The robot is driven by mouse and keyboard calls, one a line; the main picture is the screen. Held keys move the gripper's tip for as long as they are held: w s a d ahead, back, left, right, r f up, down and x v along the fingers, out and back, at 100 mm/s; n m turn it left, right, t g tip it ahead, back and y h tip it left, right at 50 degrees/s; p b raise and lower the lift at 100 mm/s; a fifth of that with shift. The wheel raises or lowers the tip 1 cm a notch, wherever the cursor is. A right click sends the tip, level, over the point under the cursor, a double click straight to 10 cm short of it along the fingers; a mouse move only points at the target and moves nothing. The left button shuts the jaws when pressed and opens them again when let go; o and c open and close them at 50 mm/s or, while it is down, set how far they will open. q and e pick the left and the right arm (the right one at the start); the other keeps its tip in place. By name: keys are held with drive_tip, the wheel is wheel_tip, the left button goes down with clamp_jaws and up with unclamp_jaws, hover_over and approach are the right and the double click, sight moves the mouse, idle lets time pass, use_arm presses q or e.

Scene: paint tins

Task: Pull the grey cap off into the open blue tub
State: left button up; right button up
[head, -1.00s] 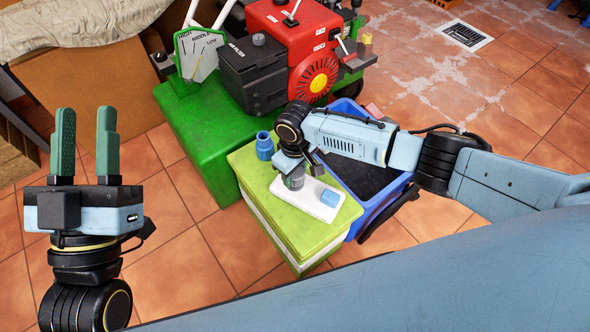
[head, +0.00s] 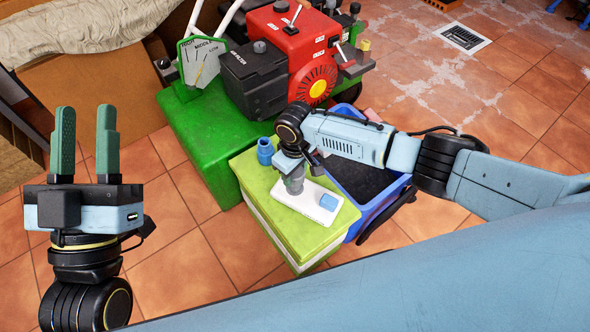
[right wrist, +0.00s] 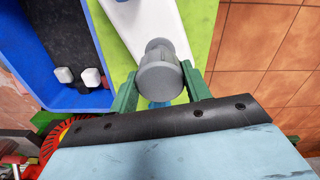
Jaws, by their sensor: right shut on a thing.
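The grey cap (right wrist: 160,83) sits between the green fingers of my right gripper (right wrist: 158,92), which is shut on it. A narrower grey part (right wrist: 157,47) shows past the cap, over the white base (right wrist: 150,20); I cannot tell whether they still touch. In the head view the grey piece (head: 295,185) stands under my right gripper (head: 297,172), above the white base. The open blue tub (head: 368,226) is right of the lime table; its dark inside also shows in the right wrist view (right wrist: 30,65). My left gripper (head: 84,145) is open, empty and raised at the left.
A red engine (head: 290,45) on a green stand (head: 195,150) is behind. Two white pieces (right wrist: 78,76) show at the tub. Tiled floor is clear in front.

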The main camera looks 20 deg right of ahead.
wheel_tip(320, 180, up, 4)
drive_tip(key=p, duration=0.5)
idle(0.5)
